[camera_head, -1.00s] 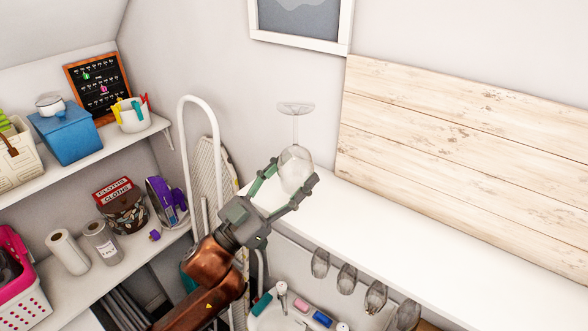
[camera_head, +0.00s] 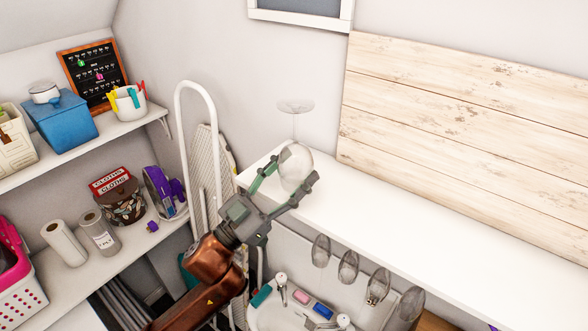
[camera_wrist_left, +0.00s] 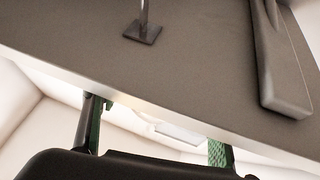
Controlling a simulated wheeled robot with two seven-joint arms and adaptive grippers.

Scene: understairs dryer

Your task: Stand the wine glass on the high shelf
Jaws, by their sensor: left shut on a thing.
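The clear wine glass (camera_head: 296,170) is upside down, its foot (camera_head: 295,106) at the top and its bowl at the bottom. My left gripper (camera_head: 288,168) is shut on the bowl, with one finger on each side. In the head view the glass overlaps the left end of the white shelf (camera_head: 420,240); I cannot tell its exact height or gap from it. In the left wrist view the two green-padded fingers of my left gripper (camera_wrist_left: 155,135) show below a dark surface, and the glass is not clear there. My right gripper is out of view.
Several glasses (camera_head: 348,267) hang below the white shelf's front edge. A wooden plank panel (camera_head: 460,130) stands behind it. An ironing board (camera_head: 205,165) and white rail (camera_head: 181,140) stand to the left. Shelves at left hold a blue box (camera_head: 65,125) and paper rolls (camera_head: 65,243). The white shelf top is clear.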

